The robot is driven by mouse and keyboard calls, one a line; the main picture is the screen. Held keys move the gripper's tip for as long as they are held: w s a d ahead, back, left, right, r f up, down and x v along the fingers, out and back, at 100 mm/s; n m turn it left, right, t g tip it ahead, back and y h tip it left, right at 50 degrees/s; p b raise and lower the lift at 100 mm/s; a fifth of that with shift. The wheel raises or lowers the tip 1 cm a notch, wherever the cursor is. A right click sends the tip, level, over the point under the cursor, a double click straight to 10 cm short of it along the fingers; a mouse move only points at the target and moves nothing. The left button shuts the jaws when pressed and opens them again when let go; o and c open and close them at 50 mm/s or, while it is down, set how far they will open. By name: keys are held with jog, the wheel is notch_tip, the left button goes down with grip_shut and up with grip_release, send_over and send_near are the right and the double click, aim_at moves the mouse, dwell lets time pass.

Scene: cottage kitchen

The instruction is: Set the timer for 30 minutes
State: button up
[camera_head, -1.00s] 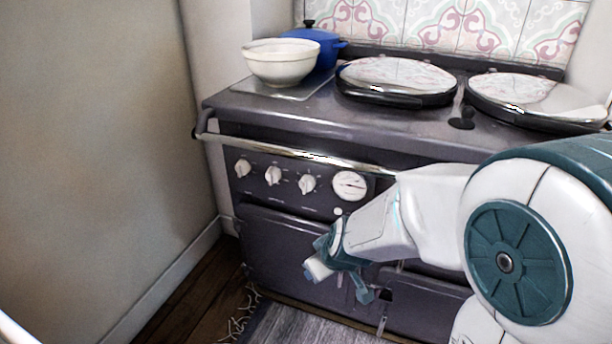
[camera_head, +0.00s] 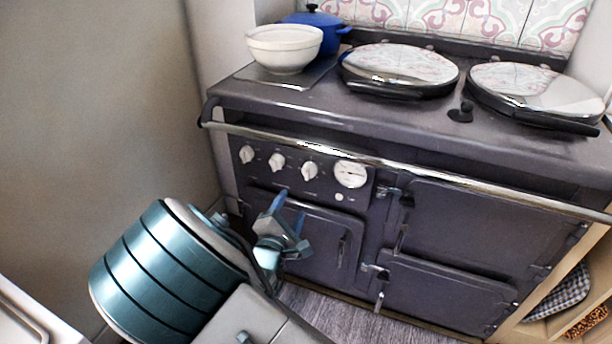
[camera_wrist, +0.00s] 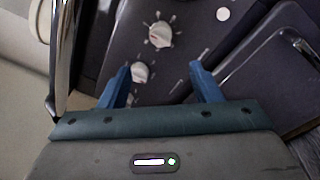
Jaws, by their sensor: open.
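The dark stove's control panel (camera_head: 316,190) carries three white knobs: left (camera_head: 246,154), middle (camera_head: 277,162) and right (camera_head: 309,171). A round white dial (camera_head: 350,173) sits to their right, with a small white button below it. I cannot read the markings or tell which control is the timer. My gripper (camera_head: 290,211) is open and empty, in front of and below the knobs. In the wrist view, one knob (camera_wrist: 140,72) shows between the blue fingers (camera_wrist: 160,70) and another knob (camera_wrist: 160,35) lies beyond their tips. No contact is visible.
A chrome rail (camera_head: 400,165) runs across the stove front above the panel. A cream bowl (camera_head: 284,48) and blue pot (camera_head: 320,27) stand on top, left of two round lids. Oven doors (camera_head: 470,235) are below and right. A wall (camera_head: 100,100) is close on the left.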

aim_at(307, 176)
jog(key=b+x, duration=0.3)
jog(key=x, duration=1)
jog(key=shift+w, duration=0.1)
jog(key=c, duration=1)
